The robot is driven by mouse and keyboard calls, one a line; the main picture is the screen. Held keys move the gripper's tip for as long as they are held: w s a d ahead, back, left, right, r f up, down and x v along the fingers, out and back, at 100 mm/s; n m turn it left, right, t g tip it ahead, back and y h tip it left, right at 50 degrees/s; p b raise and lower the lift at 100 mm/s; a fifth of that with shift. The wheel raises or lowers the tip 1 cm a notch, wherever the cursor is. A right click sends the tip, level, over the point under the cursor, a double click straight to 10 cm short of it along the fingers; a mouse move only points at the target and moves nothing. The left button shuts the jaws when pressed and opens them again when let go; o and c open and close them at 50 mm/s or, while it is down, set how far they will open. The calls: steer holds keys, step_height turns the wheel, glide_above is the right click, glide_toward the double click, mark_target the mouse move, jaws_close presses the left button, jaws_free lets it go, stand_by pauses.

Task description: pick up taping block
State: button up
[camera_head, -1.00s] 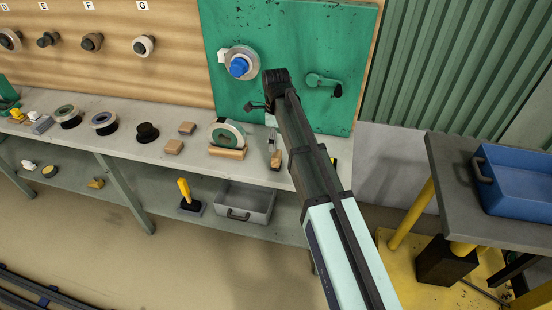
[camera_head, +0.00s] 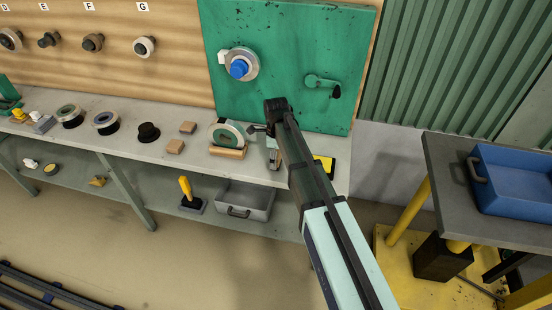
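I cannot tell for sure which thing is the taping block. A tape ring with a green centre (camera_head: 227,135) stands on a tan wooden base (camera_head: 227,152) on the bench. Just right of it is a small upright grey piece (camera_head: 274,158), partly hidden by my arm. My gripper (camera_head: 262,131) is above the bench, just right of the tape ring and over the grey piece. One dark finger shows; the rest is hidden behind my arm, so its opening is unclear.
The bench (camera_head: 200,160) also holds a dark hat-shaped part (camera_head: 148,132) and ring coils (camera_head: 105,122). A green board (camera_head: 290,60) with a blue-centred fitting (camera_head: 239,69) rises close behind. A yellow-and-black item (camera_head: 324,166) lies right of my arm. A blue tray (camera_head: 515,185) is at right.

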steer(key=c, duration=1.3)
step_height(320, 180, up, 20)
steer(key=b, duration=0.4)
